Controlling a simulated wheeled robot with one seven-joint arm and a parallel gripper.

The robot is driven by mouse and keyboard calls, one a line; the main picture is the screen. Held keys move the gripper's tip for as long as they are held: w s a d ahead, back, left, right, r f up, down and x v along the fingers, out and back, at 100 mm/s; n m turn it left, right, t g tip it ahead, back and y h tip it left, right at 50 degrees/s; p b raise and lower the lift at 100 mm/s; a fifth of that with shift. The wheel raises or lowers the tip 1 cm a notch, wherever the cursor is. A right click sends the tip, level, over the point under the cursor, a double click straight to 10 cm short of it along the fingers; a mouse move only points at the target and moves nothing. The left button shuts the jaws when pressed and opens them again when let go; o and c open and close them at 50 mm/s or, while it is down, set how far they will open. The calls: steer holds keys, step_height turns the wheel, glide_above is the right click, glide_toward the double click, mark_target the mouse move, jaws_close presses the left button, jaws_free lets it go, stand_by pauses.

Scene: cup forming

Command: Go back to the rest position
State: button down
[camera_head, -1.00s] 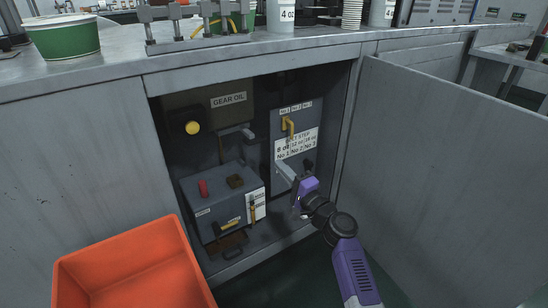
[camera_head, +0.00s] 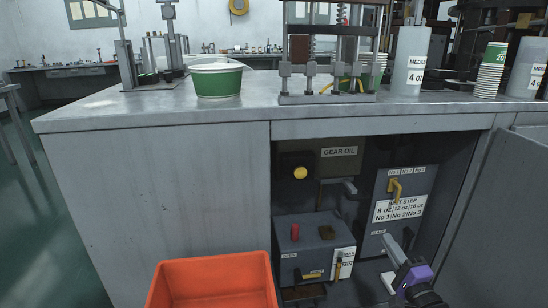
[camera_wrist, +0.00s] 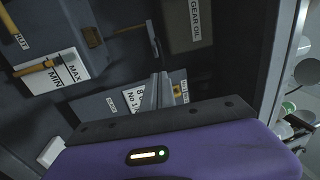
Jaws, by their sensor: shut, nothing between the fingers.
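My gripper (camera_head: 391,245) is at the lower right of the head view, in front of the open cabinet's right part. Its grey fingers are together and empty, pointing up and left toward the grey belt step box (camera_head: 410,183). I cannot tell whether they are clear of it. The purple wrist body sits behind the fingers at the lower edge, and most of my arm is out of the picture. In the wrist view the fingers (camera_wrist: 157,88) stand in front of the belt step box's label, seen rotated.
The cabinet holds a gear oil box (camera_head: 338,163) and a grey box with a red knob (camera_head: 295,232). The cabinet door (camera_head: 505,215) stands open at right. An orange bin (camera_head: 212,285) is in front. The worktop (camera_head: 150,113) above carries a green-white tub (camera_head: 216,82) and machines.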

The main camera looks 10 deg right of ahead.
steer(key=s+a+f+n+g+h, duration=0.1)
steer(key=s+a+f+n, duration=0.15)
steer(key=s, duration=0.35)
steer(key=s+a+f+n+g+h, duration=0.1)
steer(key=s+n+h, duration=0.15)
steer(key=s, duration=0.45)
steer(key=s+a+f+n+h, duration=0.1)
steer(key=s+n, duration=0.2)
steer(key=s, duration=0.3)
steer(key=s+a+r+n+g+y, duration=0.1)
steer(key=s+a+n+y, duration=0.15)
steer(key=s+a, duration=0.45)
steer(key=s+a+r+n+g+y, duration=0.1)
steer(key=s+a+n, duration=0.25)
steer(key=s, duration=0.85)
steer(key=s+a+r+n+g+y, duration=0.15)
steer(key=s+a+n, duration=0.25)
steer(key=s, duration=0.5)
step_height(320, 180, up, 32)
steer(key=p, duration=3.2)
steer(key=shift+s+f, duration=0.15)
steer(key=shift+s, duration=0.25)
